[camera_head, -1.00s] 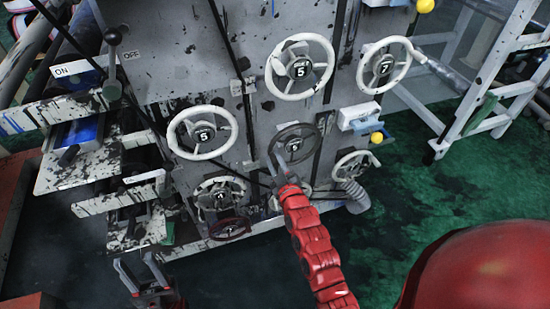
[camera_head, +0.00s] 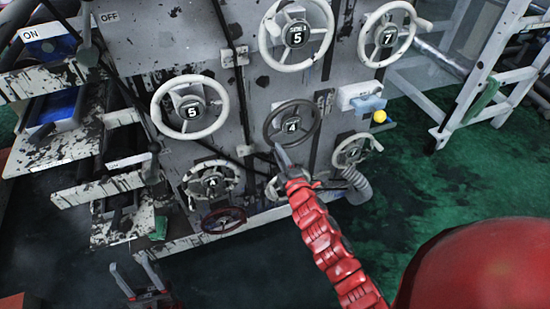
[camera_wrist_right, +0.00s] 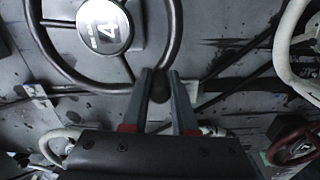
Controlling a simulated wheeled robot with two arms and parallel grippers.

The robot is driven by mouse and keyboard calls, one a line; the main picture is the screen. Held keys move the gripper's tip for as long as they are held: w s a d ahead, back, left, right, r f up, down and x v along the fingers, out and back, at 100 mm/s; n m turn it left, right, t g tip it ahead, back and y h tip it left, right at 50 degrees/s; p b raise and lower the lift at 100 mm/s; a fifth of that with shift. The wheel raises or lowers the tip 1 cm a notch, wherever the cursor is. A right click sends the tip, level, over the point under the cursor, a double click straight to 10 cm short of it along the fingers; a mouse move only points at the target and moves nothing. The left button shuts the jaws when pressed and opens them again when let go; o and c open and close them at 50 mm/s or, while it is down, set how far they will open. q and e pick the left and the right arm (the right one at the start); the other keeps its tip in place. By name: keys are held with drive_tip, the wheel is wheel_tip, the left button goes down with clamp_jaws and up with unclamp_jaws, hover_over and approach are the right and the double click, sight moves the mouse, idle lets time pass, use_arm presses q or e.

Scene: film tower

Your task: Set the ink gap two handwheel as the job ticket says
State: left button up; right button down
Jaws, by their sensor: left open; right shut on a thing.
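A dark grey handwheel (camera_head: 291,126) sits on the grey machine panel, and its hub dial reads 4. The right wrist view shows the same dial (camera_wrist_right: 103,27) turned on its side, with small print I cannot read. My right gripper (camera_head: 279,150) is at the wheel's lower rim. In the right wrist view its two fingers (camera_wrist_right: 160,88) are shut on a dark knob at the rim. My left gripper (camera_head: 145,283) is open and empty, low in front of the machine, well apart from the wheels. I see no job ticket.
A dark red wheel (camera_head: 222,220) is low left. A yellow ball knob (camera_head: 379,116) is close right.

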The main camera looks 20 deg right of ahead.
drive_tip(key=shift+d+f+n+b, duration=0.35)
drive_tip(key=shift+d+n+b, duration=0.55)
drive_tip(key=shift+n, duration=0.45)
drive_tip(key=shift+d+f+n+b, duration=0.4)
drive_tip(key=shift+d+n+b, duration=0.55)
drive_tip(key=shift+n, duration=0.35)
drive_tip(key=shift+d+f+n+b, duration=0.35)
drive_tip(key=shift+d+n+b, duration=0.55)
drive_tip(key=shift+n, duration=0.45)
drive_tip(key=shift+w, duration=0.1)
drive_tip(key=c, duration=0.7)
unclamp_jaws()
drive_tip(key=shift+d, duration=0.1)
drive_tip(key=s+p, duration=0.2)
drive_tip(key=s, duration=1.5)
drive_tip(key=shift+s+d, duration=0.25)
